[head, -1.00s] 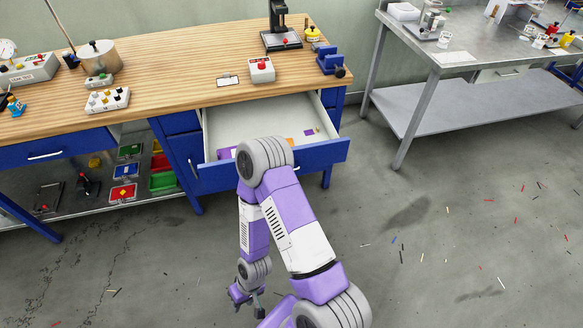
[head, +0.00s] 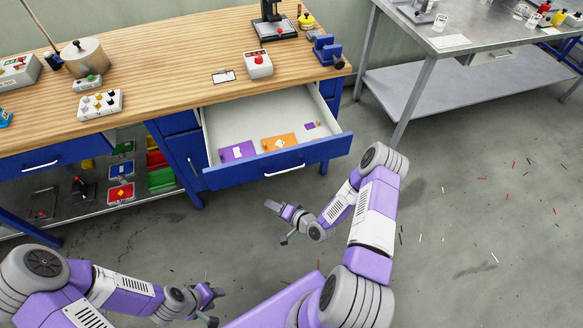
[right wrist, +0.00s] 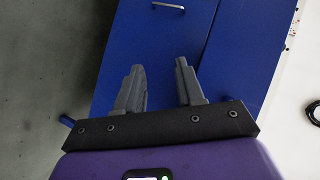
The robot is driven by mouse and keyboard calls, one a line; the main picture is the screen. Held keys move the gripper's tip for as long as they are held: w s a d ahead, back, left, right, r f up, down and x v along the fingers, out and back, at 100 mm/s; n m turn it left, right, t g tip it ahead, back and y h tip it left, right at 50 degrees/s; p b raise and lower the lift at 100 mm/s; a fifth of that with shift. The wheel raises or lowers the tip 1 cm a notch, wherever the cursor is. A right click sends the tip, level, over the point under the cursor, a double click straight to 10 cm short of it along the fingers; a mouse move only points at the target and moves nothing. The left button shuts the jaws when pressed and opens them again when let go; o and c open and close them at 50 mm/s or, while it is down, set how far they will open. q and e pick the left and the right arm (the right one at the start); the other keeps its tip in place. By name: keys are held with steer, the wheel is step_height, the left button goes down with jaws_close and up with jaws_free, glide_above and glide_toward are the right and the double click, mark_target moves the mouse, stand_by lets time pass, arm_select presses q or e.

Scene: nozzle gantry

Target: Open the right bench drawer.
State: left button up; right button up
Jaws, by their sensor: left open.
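The right bench drawer (head: 275,163) stands pulled well out from the blue bench in the head view. Its white inside shows, and its front handle (head: 285,171) is free. My right gripper (head: 278,222) is open and empty, in front of and below the drawer front, apart from the handle. In the right wrist view my right gripper (right wrist: 160,65) has its fingers spread, with blue bench panels and a metal handle (right wrist: 168,5) beyond them. My left gripper (head: 216,307) is open and empty at the bottom of the head view, away from the bench.
Inside the drawer lie a purple card (head: 237,152), an orange card (head: 279,142) and a small purple piece. The wooden bench top (head: 160,75) holds a vice (head: 327,50) and several devices. A metal table (head: 450,40) stands at right. The floor between is open, with small scraps.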

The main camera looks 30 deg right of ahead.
steer(key=s+d+r+m+t+h+p, duration=0.2)
steer(key=d+r+m+t, duration=0.3)
steer(key=d+r+t, duration=0.4)
steer(key=w+g, duration=0.1)
steer(key=w, duration=0.5)
steer(key=shift+w+g, duration=0.3)
steer(key=shift+g, duration=0.1)
steer(key=shift+d, duration=0.1)
steer(key=shift+c, duration=0.5)
steer(key=shift+f, duration=0.1)
jaws_close()
